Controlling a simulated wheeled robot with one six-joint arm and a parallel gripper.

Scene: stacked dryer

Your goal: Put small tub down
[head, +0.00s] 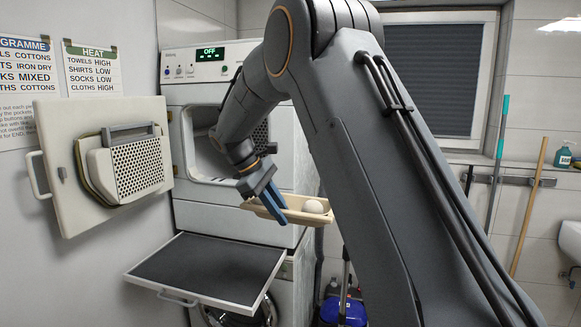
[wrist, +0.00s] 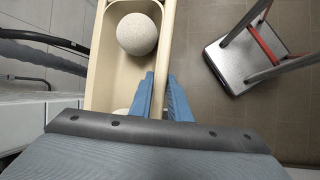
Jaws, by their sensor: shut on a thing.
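The small tub (head: 322,218) is cream, narrow and open-topped. In the head view it hangs level in front of the dryer's lower right side, partly behind my arm. My gripper (head: 281,212) is shut on its side wall with blue fingers. In the wrist view, the tub (wrist: 101,62) lies to the left of the fingers, and its right wall runs between the fingertips of my gripper (wrist: 160,80). A pale round ball (wrist: 137,34) lies inside. Part of another pale round thing (wrist: 121,112) shows near the gripper, mostly hidden. I see nothing supporting the tub from below.
The dryer (head: 200,210) stands open, its door (head: 105,200) swung left. A dark-topped pull-out shelf (head: 205,268) juts out below it, bare, left of and lower than the tub. A metal stool (wrist: 232,68) stands on the floor at right in the wrist view.

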